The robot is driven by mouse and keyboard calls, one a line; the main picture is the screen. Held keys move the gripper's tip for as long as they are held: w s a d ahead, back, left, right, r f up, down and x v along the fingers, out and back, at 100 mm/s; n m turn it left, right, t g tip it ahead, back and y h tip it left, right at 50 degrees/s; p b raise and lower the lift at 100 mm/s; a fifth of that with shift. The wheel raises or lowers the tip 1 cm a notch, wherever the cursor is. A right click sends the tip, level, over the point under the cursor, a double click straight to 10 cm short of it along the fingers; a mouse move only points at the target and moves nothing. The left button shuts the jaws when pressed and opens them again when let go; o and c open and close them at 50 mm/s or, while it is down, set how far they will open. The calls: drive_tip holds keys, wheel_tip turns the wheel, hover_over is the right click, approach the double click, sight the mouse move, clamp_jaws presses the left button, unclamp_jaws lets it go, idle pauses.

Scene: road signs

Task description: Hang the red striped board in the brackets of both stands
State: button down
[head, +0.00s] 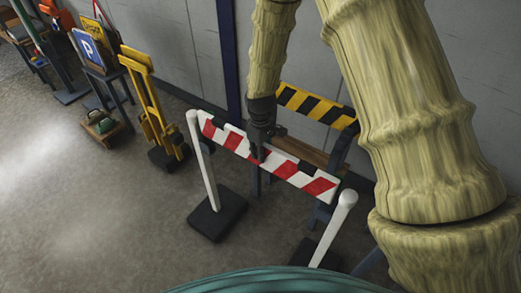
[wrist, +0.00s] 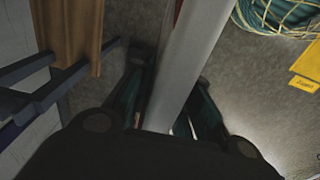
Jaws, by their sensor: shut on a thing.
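The red and white striped board (head: 284,168) spans the space between two white posts, tilted down to the right in the head view. My gripper (head: 259,152) is shut on its upper edge near the middle. In the wrist view the board (wrist: 190,60) runs as a pale strip between the fingers. The left stand (head: 205,165) and the right stand (head: 333,230) have white posts and dark bases. The board's left end is close to the left post and its right end close to the right post top. The brackets are too small or hidden to tell whether the ends rest in them.
A rack with a yellow and black striped board (head: 316,106) stands just behind, by the wall. A yellow folding stand (head: 139,75), a blue parking sign (head: 88,48) and a low wooden tray (head: 103,128) are at the left. The floor front left is clear.

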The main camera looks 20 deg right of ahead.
sight(260, 166)
drive_tip(key=shift+f+b, duration=1.5)
drive_tip(key=shift+f, duration=2.65)
drive_tip(key=shift+f, duration=0.2)
drive_tip(key=c, duration=1.2)
unclamp_jaws()
drive_tip(key=shift+c, duration=0.2)
wheel_tip(260, 166, up, 12)
